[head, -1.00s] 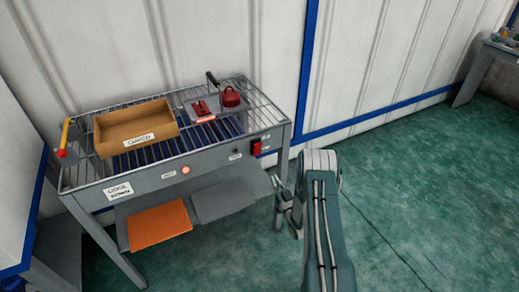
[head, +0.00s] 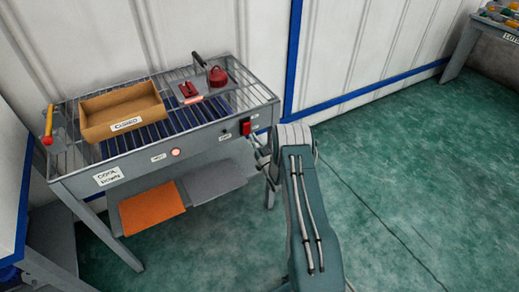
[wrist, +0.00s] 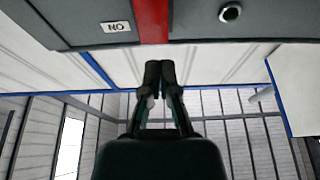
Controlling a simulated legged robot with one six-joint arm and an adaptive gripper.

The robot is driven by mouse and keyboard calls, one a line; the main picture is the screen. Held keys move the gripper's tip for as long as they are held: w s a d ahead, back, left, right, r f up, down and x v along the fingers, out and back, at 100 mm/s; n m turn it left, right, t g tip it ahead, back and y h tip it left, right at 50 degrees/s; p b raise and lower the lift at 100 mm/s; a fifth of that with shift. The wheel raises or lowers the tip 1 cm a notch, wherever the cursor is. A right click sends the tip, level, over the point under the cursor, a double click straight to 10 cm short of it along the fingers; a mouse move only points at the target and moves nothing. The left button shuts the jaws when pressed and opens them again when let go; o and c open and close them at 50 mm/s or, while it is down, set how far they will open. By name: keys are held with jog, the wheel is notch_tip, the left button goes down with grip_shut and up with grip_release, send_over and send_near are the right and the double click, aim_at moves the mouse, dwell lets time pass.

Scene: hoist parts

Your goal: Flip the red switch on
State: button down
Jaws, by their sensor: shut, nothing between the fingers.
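The red switch (head: 246,128) is on the front panel of the grey wire-topped bench, near its right end. In the wrist view the red switch (wrist: 151,20) is a red strip at the top edge, partly cut off. My gripper (head: 260,150) is just below and right of the switch in the head view, partly hidden by my arm. In the wrist view my gripper (wrist: 160,70) is shut and empty, its fingertips just below the red strip in the picture. I cannot tell whether they touch the panel.
The bench (head: 210,135) carries a brown tray (head: 95,105) and a red kettle-like item (head: 217,76). Orange (head: 150,208) and grey pads lie below. Green floor at right is clear.

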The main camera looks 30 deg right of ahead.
aim_at(246, 125)
jog(key=shift+x, duration=2.1)
jog(key=shift+r, duration=0.1)
jog(key=shift+w+r+g, duration=0.15)
jog(key=shift+r+g, duration=0.15)
jog(key=shift+g, duration=0.3)
jog(key=shift+w+r+g, duration=0.15)
jog(key=shift+w+g, duration=0.1)
jog(key=shift+g, duration=0.65)
jog(key=shift+s, duration=0.1)
